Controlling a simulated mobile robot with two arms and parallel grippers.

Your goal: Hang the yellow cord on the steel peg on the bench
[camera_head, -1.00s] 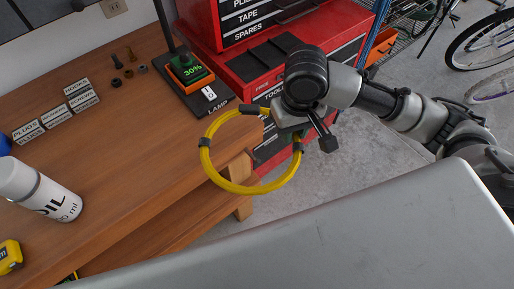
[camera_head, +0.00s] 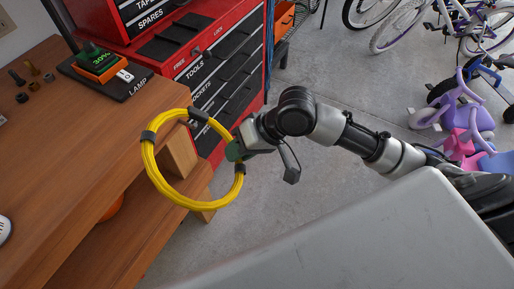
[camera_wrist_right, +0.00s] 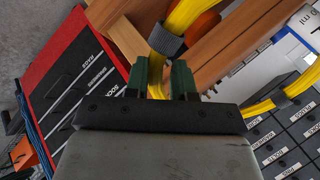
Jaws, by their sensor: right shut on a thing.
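The yellow cord (camera_head: 165,190) is a coiled ring with dark bands around it. It hangs in the air off the right front corner of the wooden bench (camera_head: 90,150). My right gripper (camera_head: 237,151) is shut on the right side of the ring. In the right wrist view the cord (camera_wrist_right: 183,16) runs down between the two green fingertips (camera_wrist_right: 161,82). I cannot make out the steel peg in either view now. My left gripper is not in view.
A red tool chest (camera_head: 215,75) stands behind the bench. Bicycles (camera_head: 405,30) and a purple tricycle (camera_head: 465,125) are at the right. Open concrete floor (camera_head: 340,75) lies between.

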